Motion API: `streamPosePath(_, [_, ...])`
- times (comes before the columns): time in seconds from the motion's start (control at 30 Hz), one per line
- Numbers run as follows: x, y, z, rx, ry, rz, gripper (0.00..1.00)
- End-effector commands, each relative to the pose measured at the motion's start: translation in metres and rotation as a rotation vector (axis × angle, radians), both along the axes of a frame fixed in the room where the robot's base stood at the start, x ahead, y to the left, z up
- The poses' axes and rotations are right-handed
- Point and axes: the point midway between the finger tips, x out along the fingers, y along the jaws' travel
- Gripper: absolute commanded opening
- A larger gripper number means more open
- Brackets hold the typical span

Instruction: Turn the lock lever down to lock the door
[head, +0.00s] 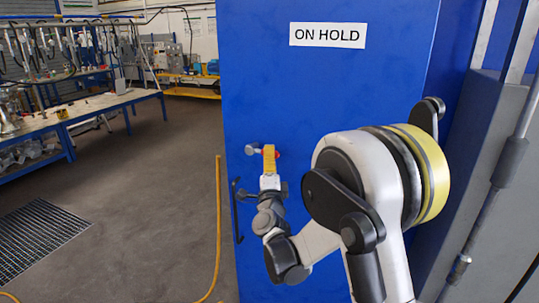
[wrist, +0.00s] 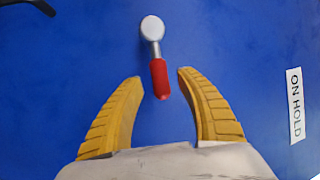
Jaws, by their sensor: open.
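The lock lever has a round grey pivot (head: 252,148) on the blue door (head: 300,90) and a red grip. In the head view it points sideways to the right, about level. In the wrist view the red grip (wrist: 160,80) lies between the tips of my gripper's two yellow fingers (wrist: 160,76), with a gap on each side. My gripper (head: 269,152) is open in front of the lever and hides part of it in the head view. The fingers do not appear to touch the grip.
A black door handle (head: 237,210) is below and left of the lever. An "ON HOLD" sign (head: 327,35) is on the upper door; it also shows in the wrist view (wrist: 295,105). Open floor (head: 150,190) lies left of the door, with a workbench (head: 80,112) beyond.

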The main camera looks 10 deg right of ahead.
Motion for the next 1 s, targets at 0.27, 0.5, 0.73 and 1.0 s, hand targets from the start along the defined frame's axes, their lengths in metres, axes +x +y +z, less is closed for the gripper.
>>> streamPosePath(0.27, [0.023, -0.005, 0.006, -0.001, 0.000, 0.001, 0.44])
streamPosePath(0.5, [0.024, -0.005, 0.006, -0.001, 0.000, 0.001, 0.44])
streamPosePath(0.73, [0.024, -0.005, 0.006, -0.001, 0.000, 0.001, 0.00])
streamPosePath(1.0, [0.024, -0.005, 0.003, 0.018, -0.014, 0.001, 0.00])
